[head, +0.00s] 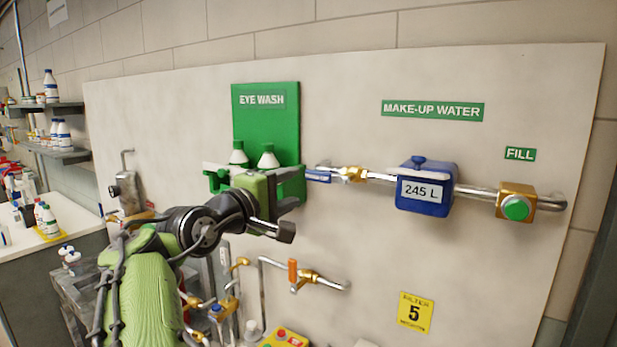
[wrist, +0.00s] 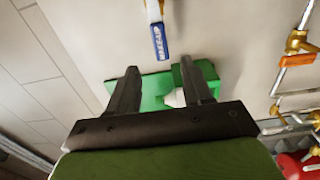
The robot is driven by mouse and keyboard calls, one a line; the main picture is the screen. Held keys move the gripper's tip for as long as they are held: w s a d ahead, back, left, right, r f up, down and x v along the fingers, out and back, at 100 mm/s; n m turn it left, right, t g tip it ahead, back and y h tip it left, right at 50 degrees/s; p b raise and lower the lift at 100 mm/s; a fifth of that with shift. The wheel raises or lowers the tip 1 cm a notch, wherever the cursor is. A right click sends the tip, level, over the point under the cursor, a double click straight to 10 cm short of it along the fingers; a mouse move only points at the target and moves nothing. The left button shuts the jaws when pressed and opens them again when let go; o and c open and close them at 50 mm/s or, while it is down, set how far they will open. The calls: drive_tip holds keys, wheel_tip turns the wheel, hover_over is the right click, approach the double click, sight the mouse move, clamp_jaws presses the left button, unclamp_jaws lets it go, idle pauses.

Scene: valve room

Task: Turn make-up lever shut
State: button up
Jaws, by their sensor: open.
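The make-up lever (head: 318,175) is a blue handle on a brass valve (head: 352,174) at the left of the make-up water pipe. It lies roughly in line with that pipe. In the wrist view the blue lever (wrist: 159,43), with white lettering, shows just beyond and between my fingertips. My gripper (wrist: 159,66) is open and empty, its two dark fingers apart and not touching the lever. In the head view my gripper is in front of the eye wash station, left of the lever, and its fingers are partly hard to make out.
The green eye wash station (head: 266,110) with white-and-green bottles is behind my gripper. A blue meter (head: 425,190) reading 245 L and a brass fill button box (head: 516,202) lie right along the pipe. An orange-handled valve (head: 293,272) is below. The panel between is bare.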

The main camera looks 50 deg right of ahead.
sight(314, 177)
drive_tip(key=d, duration=0.3)
drive_tip(key=d+p, duration=0.1)
drive_tip(key=d, duration=0.3)
drive_tip(key=w+d, duration=0.1)
drive_tip(key=d, duration=0.2)
drive_tip(key=shift+w+d, duration=0.1)
drive_tip(key=shift+d, duration=0.15)
drive_tip(key=shift+c, duration=0.3)
clamp_jaws()
